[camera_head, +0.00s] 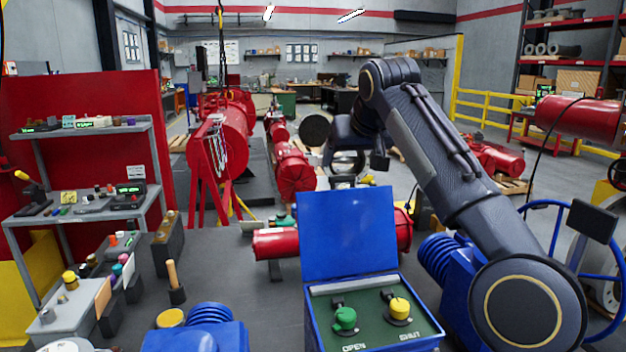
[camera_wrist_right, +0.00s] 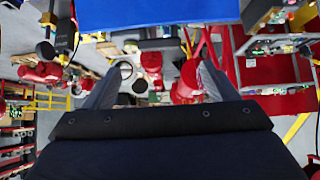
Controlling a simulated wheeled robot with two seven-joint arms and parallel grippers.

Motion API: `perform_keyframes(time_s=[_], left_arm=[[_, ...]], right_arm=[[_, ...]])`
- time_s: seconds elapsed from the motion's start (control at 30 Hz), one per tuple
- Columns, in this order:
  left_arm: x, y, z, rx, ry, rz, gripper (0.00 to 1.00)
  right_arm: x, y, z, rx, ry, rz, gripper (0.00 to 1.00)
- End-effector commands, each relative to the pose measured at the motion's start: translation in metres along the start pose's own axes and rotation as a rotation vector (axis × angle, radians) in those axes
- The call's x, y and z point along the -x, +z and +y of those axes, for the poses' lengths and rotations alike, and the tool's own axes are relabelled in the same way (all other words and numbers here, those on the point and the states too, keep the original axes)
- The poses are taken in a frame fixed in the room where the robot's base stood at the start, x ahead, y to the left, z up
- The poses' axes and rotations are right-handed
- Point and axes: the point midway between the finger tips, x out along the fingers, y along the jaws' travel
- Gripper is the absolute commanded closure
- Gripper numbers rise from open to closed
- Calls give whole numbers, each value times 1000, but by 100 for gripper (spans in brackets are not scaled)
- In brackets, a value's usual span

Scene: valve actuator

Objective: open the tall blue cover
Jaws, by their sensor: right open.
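The tall blue cover (camera_head: 347,232) stands upright, raised at the back edge of a blue box (camera_head: 425,335). The open box shows a panel with a green knob (camera_head: 345,318) and a yellow knob (camera_head: 399,308), marked OPEN and SHUT. My right arm reaches up and over from the right; its wrist end hangs above and behind the cover. In the right wrist view my right gripper (camera_wrist_right: 158,85) has its two fingers wide apart with nothing between them. A flat blue surface, apparently the cover, crosses the top of that view, beyond the fingers. My left gripper is not visible.
Red cylinders (camera_head: 276,243) lie behind the cover. Blue ribbed parts (camera_head: 208,314) stand at the front left. A wooden-handled tool (camera_head: 173,280) stands on the dark bench, left of the box. A grey shelf (camera_head: 90,127) is at far left.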

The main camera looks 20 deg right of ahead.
Motion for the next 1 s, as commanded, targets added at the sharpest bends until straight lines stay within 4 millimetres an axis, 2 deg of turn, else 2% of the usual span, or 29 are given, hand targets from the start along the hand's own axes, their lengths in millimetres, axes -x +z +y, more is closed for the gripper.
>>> perform_keyframes(time_s=[0.4, 0.57, 0.8, 0.83, 1.0], left_arm=[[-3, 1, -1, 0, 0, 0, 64], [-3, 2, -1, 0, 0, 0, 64], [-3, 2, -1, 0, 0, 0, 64], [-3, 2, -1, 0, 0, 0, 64], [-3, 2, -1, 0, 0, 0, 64]], right_arm=[[-63, 1, -1, 0, 0, -5, 20], [-72, 0, -1, 0, -1, -2, 20], [-74, 1, -1, 1, -2, -2, 20], [-74, 1, -1, 1, -2, -2, 21], [-74, 1, -1, 1, -2, -2, 44]])
